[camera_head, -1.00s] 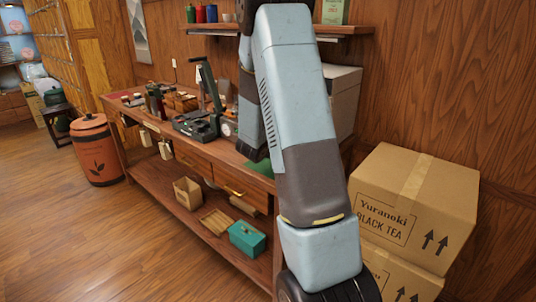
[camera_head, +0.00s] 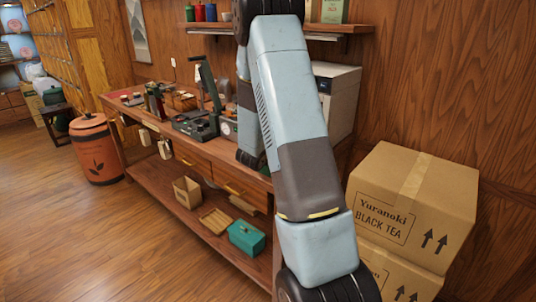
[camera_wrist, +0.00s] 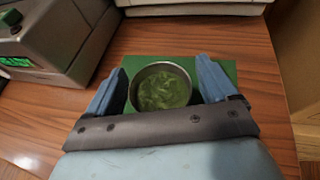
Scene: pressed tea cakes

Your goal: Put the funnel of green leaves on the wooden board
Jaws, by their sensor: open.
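The funnel of green leaves (camera_wrist: 160,90) shows in the wrist view as a round metal rim filled with green leaves. It is on a green mat (camera_wrist: 228,72) on the wooden bench. My gripper (camera_wrist: 161,65) is open, with one blue finger on each side of the rim. A small gap seems to show at each side, but I cannot tell the height of the fingers relative to the rim. In the head view my arm hides the gripper and the funnel. I cannot make out the wooden board for certain in either view.
A grey device with a green display (camera_wrist: 50,40) stands left of the mat, and a pale machine (camera_wrist: 190,7) stands behind it. In the head view, a dark green lever tool (camera_head: 200,120) is on the bench (camera_head: 140,95). Tea cartons (camera_head: 415,205) stand at the right.

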